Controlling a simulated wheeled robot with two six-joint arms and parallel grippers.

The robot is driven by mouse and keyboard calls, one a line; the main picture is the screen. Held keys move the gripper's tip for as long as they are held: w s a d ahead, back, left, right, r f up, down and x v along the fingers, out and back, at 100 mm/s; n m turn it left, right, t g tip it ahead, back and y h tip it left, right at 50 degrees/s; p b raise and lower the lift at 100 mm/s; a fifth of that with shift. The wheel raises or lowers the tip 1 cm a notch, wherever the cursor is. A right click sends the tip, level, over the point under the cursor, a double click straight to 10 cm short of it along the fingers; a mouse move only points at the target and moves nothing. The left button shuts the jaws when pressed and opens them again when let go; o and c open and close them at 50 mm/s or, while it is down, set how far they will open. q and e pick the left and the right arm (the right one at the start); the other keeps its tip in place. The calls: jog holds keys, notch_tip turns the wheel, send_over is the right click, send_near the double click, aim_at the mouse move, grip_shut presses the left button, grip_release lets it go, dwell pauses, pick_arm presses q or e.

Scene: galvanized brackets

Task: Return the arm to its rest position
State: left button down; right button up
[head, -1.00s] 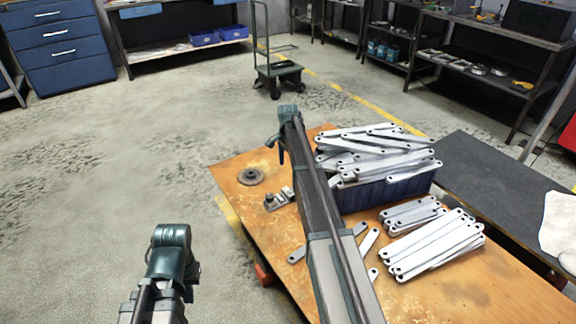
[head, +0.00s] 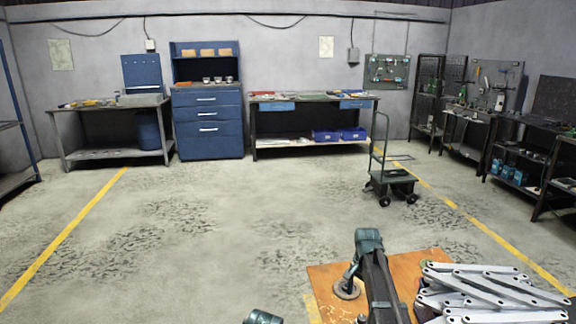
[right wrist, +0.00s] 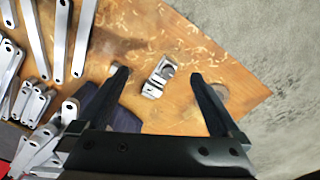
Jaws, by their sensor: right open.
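My right arm rises at the lower right of the head view, over the near orange workbench (head: 325,276). Its gripper is mostly hidden there by the arm. In the right wrist view my right gripper (right wrist: 160,75) has its two black fingers wide apart with nothing held between them. A small metal fitting (right wrist: 156,80) lies on the bench below, showing between the fingers. Of my left arm only a small teal joint shows at the bottom edge of the head view; its gripper is out of frame.
Galvanized brackets (head: 490,291) are piled at the lower right; more flat strips (right wrist: 60,35) lie left in the wrist view. A round metal disc (head: 346,291) sits beside my right arm. A cart (head: 391,183) stands behind. The middle floor is open.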

pick_arm(q)
notch_tip(320, 180, up, 18)
jog(key=p, duration=1.5)
jog(key=shift+r+p, duration=0.15)
jog(key=shift+p, duration=0.25)
pick_arm(e)
jog(key=s+a+r+n, duration=0.5)
jog(key=s+a+r, duration=0.1)
jog(key=s, duration=0.3)
jog(key=s+a+r+n, duration=0.4)
jog(key=s+a+r, duration=0.2)
jog(key=s, duration=0.4)
jog(key=s+a+r+n, duration=0.5)
jog(key=s+a+r, duration=0.1)
jog(key=s, duration=0.3)
jog(key=shift+s+a+r+n+h, duration=0.2)
jog(key=shift+s+a+n+h, duration=0.15)
jog(key=shift+a, duration=0.3)
jog(key=shift+c, duration=0.3)
